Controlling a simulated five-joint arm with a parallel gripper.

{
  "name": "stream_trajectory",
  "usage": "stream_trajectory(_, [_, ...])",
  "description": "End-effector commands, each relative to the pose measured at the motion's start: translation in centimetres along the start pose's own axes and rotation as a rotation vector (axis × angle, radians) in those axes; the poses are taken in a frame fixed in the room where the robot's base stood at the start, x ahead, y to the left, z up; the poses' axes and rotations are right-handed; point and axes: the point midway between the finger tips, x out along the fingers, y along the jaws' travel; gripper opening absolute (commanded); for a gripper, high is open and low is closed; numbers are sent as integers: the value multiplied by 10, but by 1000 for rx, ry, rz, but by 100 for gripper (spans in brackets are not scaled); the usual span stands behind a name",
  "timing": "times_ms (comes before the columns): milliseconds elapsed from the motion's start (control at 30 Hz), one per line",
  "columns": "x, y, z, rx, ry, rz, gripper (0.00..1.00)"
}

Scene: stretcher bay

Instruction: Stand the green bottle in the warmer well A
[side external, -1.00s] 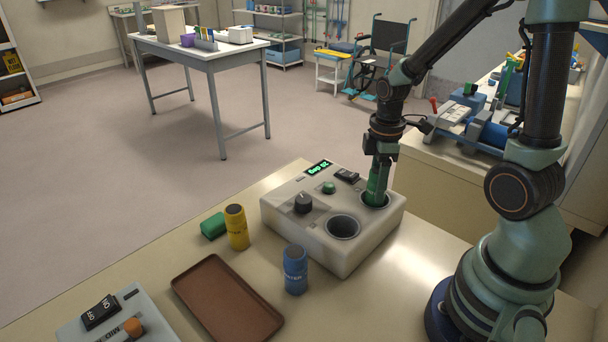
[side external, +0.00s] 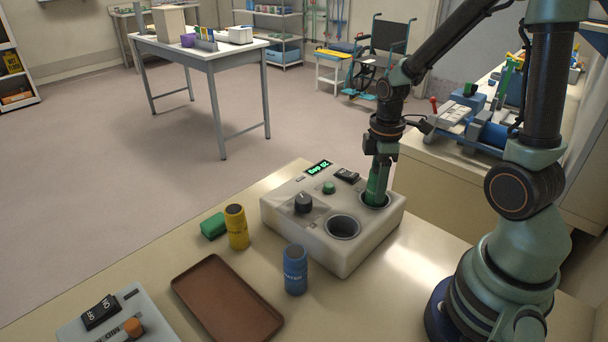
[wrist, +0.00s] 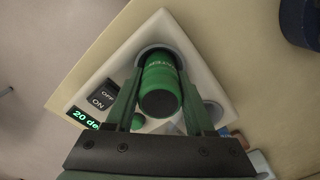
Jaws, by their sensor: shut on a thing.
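The green bottle (side external: 376,183) stands close to upright in the far well (side external: 388,203) of the warmer (side external: 318,243), its lower part hidden inside the well. My gripper (side external: 381,172) points down over that well and is shut on the bottle. The warmer's nearer well (side external: 343,227) is empty. I cannot read which well is marked A.
A blue bottle (side external: 295,269) and a yellow bottle (side external: 237,227) stand in front of the warmer. A green block (side external: 214,226) lies beside the yellow one. A brown tray (side external: 228,300) and a switch box (side external: 117,317) lie nearer. Bare table shows right of the warmer.

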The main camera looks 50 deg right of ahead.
Motion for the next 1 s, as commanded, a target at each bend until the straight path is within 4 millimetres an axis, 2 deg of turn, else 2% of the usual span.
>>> stream_trajectory(667, [12, 0, 0, 0, 0, 0, 0])
stream_trajectory(700, [12, 0, 0, 0, 0, 0, 58])
stream_trajectory(733, [12, 0, 0, 0, 0, 0, 66])
stream_trajectory(1000, [12, 0, 0, 0, 0, -1, 66])
